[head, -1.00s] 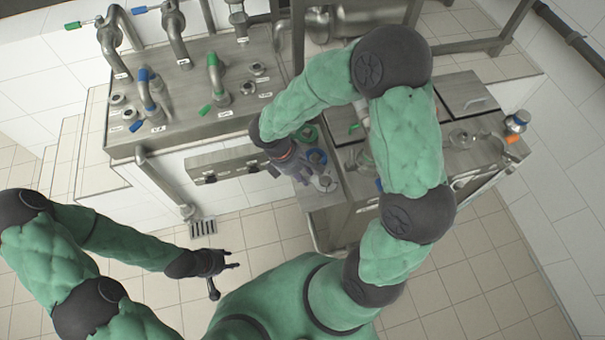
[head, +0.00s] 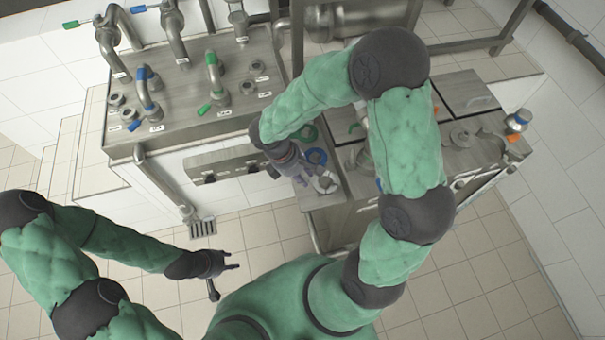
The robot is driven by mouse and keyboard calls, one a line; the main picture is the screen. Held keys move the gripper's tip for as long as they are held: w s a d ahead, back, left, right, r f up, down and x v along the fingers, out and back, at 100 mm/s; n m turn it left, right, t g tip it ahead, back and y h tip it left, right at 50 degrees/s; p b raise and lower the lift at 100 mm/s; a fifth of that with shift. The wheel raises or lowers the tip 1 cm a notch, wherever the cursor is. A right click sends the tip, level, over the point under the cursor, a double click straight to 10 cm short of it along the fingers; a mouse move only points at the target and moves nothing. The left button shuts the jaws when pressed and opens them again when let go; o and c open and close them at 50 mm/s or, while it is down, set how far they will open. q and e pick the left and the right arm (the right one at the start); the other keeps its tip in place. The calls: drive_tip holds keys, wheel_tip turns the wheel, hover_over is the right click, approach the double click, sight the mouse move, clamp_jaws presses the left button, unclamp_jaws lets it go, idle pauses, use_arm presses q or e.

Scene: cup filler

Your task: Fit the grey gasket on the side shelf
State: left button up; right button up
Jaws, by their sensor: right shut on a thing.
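My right gripper (head: 311,181) reaches down over the side shelf (head: 327,199), at the shelf's near left. It is shut on a small pale grey ring, which I take for the grey gasket (head: 326,184); the fingers hide part of it. I cannot tell whether the ring touches the shelf. A blue ring (head: 317,156) and a green ring (head: 309,133) lie farther back on the same shelf. My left gripper (head: 225,281) is open and empty above the tiled floor, left of my body.
A steel counter with pipes and blue and green valve handles (head: 186,101) stands at the back left. A steel bench (head: 465,158) with lids and fittings is right of the shelf, partly behind my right arm. A floor drain (head: 203,228) lies below.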

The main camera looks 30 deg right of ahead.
drive_tip(key=shift+f+b, duration=0.65)
drive_tip(key=shift+f, duration=0.3)
drive_tip(key=o, duration=1)
drive_tip(key=p+v, duration=0.1)
drive_tip(key=v, duration=0.4)
drive_tip(key=d+p+v, duration=0.1)
drive_tip(key=p+v, duration=0.1)
drive_tip(key=v, duration=0.4)
drive_tip(key=p+v, duration=0.1)
drive_tip(key=v, duration=0.4)
drive_tip(key=shift+s+d+r+p, duration=0.15)
drive_tip(key=shift+s+r+p, duration=0.2)
drive_tip(key=shift+r, duration=0.3)
